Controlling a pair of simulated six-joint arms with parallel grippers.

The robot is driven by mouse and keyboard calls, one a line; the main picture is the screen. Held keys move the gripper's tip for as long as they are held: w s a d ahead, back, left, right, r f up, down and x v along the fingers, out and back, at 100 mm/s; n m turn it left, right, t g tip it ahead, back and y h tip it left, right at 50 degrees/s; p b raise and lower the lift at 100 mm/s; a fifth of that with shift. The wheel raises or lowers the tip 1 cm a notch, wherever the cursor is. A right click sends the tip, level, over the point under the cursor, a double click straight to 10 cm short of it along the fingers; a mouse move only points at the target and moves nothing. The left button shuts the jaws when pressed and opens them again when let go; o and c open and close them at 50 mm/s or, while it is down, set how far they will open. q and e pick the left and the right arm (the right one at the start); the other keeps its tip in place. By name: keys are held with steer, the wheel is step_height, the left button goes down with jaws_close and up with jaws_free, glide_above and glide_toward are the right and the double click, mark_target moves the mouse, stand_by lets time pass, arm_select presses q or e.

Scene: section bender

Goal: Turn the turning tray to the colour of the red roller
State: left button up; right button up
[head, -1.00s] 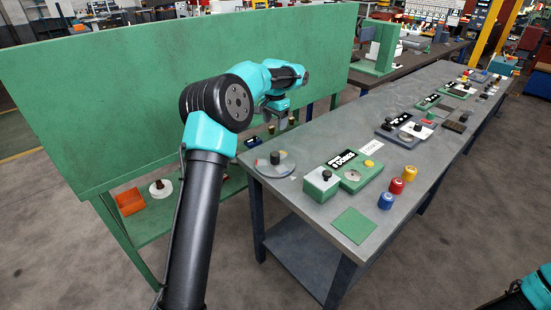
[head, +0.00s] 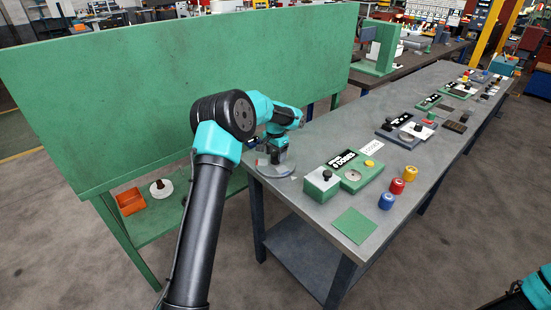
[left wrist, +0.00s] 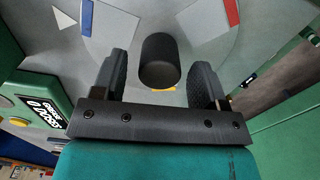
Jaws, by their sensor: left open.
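The turning tray (head: 268,173) is a round grey disc at the near left corner of the bench. In the left wrist view the tray (left wrist: 250,60) shows blue, red and yellow marks and an upright black knob (left wrist: 160,62). My left gripper (head: 276,160) is over the tray, pointing down. Its open fingers stand on either side of the knob, with a gap on both sides. The red roller (head: 397,186) stands on the bench between the yellow roller (head: 410,173) and the blue roller (head: 386,201). My right gripper is out of view.
A flat green square (head: 355,225) lies at the bench's near end. A green panel (head: 180,90) rises at the left.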

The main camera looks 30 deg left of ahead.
arm_select(q)
steer(key=shift+f, duration=1.1)
jaws_close()
steer(key=shift+a, duration=0.15)
